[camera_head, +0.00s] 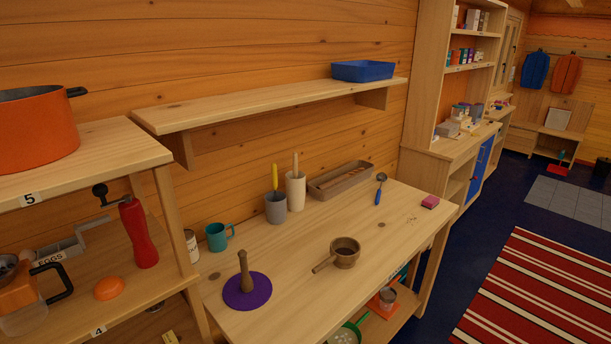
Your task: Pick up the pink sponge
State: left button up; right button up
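The pink sponge (430,202) is a small block lying on the wooden table (310,258), near its far right corner. Its top is pink and its lower part looks darker. Nothing covers it or touches it from above. Neither of my grippers shows in the head view.
On the table are a ladle (380,188), a brown pot (345,253), a purple disc (247,291) with a wooden handle, a teal mug (218,237), a grey cup (275,208) and a long tray (342,180). A wall shelf (270,102) overhangs the back. Striped rug (530,290) lies right.

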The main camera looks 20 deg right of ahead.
aim_at(430, 201)
jog(key=i+l+u, duration=0.1)
jog(key=l, duration=0.35)
jog(key=i+l, duration=0.2)
jog(key=l, duration=0.25)
jog(key=i+l+u, duration=0.15)
jog(key=l, duration=0.35)
jog(key=i+l+u, duration=0.1)
jog(key=l, duration=0.35)
jog(key=i+l, duration=0.1)
jog(key=l, duration=0.4)
jog(key=i+l, duration=0.1)
jog(key=l, duration=0.4)
jog(key=i+l, duration=0.15)
jog(key=l, duration=0.35)
jog(key=i+l, duration=0.1)
jog(key=l, duration=0.4)
jog(key=i+l, duration=0.15)
jog(key=l, duration=0.35)
jog(key=i+l, duration=0.1)
jog(key=l, duration=0.4)
jog(key=i+l, duration=0.1)
jog(key=l, duration=0.4)
jog(key=i+l, duration=0.15)
jog(key=l, duration=0.35)
jog(key=i+l, duration=0.1)
jog(key=l, duration=0.4)
jog(key=u, duration=0.05)
